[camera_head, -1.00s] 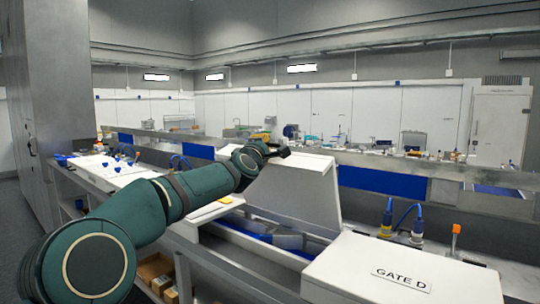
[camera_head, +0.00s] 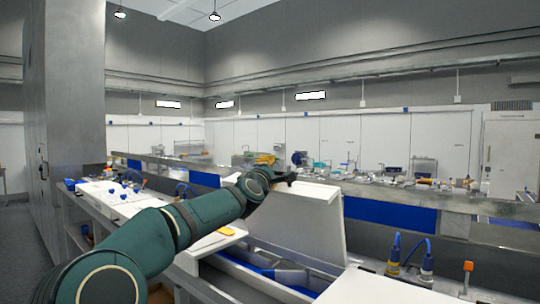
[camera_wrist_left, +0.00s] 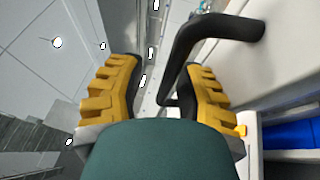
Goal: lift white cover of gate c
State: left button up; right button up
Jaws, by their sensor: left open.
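The white cover (camera_head: 300,218) of the middle gate stands raised and tilted up over its open bin (camera_head: 275,268), with blue showing inside. No gate C label is visible. My left gripper (camera_head: 284,179) is at the raised cover's upper edge. In the left wrist view my left gripper (camera_wrist_left: 160,68) is open, and a black bar handle (camera_wrist_left: 187,50) on a white panel (camera_wrist_left: 245,65) passes between or just beyond its fingers; I cannot tell whether they touch it. My right gripper is not in view.
A closed white cover (camera_head: 375,288) lies at the lower right, beside blue and yellow connectors (camera_head: 426,262) and an orange-topped item (camera_head: 467,272). A white table (camera_head: 115,190) with blue pieces stands at the left. A metal rail (camera_head: 400,190) runs behind the gates.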

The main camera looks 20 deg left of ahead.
pick_arm(q)
jog(key=shift+s+d+r+p, duration=0.2)
jog(key=shift+r+p, duration=0.2)
jog(key=shift+r, duration=0.25)
jog(key=shift+s+d+r+p, duration=0.15)
jog(key=shift+s+r+p, duration=0.15)
jog(key=shift+r, duration=0.35)
jog(key=shift+s+d+r+p, duration=0.15)
jog(key=shift+r+p, duration=0.3)
jog(key=shift+r, duration=0.2)
jog(key=o, duration=0.3)
jog(key=shift+s+d+r+p, duration=0.1)
jog(key=shift+s+r+p, duration=0.25)
jog(key=shift+r, duration=0.2)
jog(key=shift+s+d+r+p, duration=0.3)
jog(key=shift+s+r, duration=0.35)
jog(key=shift+s, duration=0.15)
jog(key=c, duration=0.3)
jog(key=s+d+r, duration=0.1)
jog(key=s+r, duration=0.3)
jog(key=r, duration=0.2)
jog(key=shift+s+d+r, duration=0.15)
jog(key=shift+d+r, duration=0.05)
jog(key=shift+d, duration=0.15)
jog(key=s+f, duration=0.2)
jog(key=s, duration=0.9)
jog(key=shift+s+d, duration=0.3)
jog(key=shift+s, duration=0.1)
